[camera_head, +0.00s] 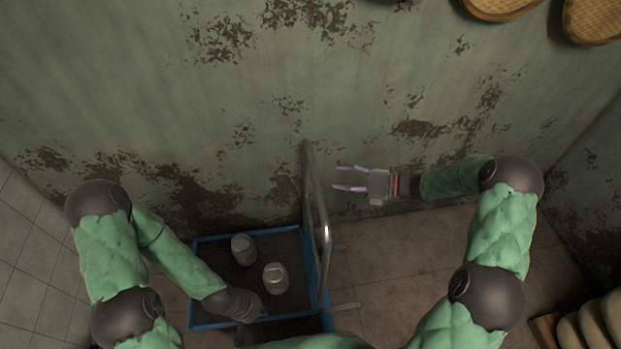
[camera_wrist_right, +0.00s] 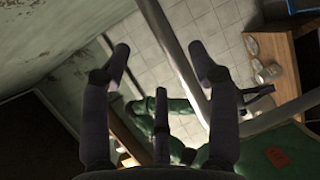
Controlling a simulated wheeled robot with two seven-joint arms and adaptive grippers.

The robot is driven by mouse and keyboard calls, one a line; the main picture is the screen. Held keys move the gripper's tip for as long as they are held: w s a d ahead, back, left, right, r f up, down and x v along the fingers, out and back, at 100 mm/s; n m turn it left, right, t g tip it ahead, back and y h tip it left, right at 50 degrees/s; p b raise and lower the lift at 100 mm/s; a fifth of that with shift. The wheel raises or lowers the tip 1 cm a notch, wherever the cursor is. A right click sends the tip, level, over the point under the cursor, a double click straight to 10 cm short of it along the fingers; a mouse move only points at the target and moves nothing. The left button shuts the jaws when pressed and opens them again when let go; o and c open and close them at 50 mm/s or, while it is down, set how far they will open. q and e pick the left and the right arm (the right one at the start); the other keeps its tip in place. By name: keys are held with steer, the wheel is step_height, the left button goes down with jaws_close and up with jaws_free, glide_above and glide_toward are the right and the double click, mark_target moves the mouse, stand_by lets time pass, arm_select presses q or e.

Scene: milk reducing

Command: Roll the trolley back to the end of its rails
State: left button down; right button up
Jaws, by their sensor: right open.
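The trolley (camera_head: 212,327), with a blue rim and dark bed, stands on the tiled floor by the wall in the head view. Its upright metal handle (camera_head: 325,235) rises at its right side. My right gripper (camera_head: 340,177) is open and empty, just right of the handle's upper part, with its fingers pointing left. In the right wrist view a metal bar (camera_wrist_right: 178,60), apparently the handle, shows beyond the open fingers; contact cannot be told. My left arm reaches over the trolley's front; its gripper (camera_head: 248,335) is dark and its jaws are unclear.
Two pale jars, one nearer (camera_head: 276,278) and one farther (camera_head: 243,249), stand on the trolley. Short pale strips, perhaps rails (camera_head: 345,307), show on the floor to its right, where the floor is clear. Rounded pale items (camera_head: 595,325) sit at lower right.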

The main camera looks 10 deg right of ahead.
mark_target(315, 178)
steer(key=b+x, duration=0.1)
steer(key=x, duration=0.8)
steer(key=shift+d+f, duration=0.1)
jaws_close()
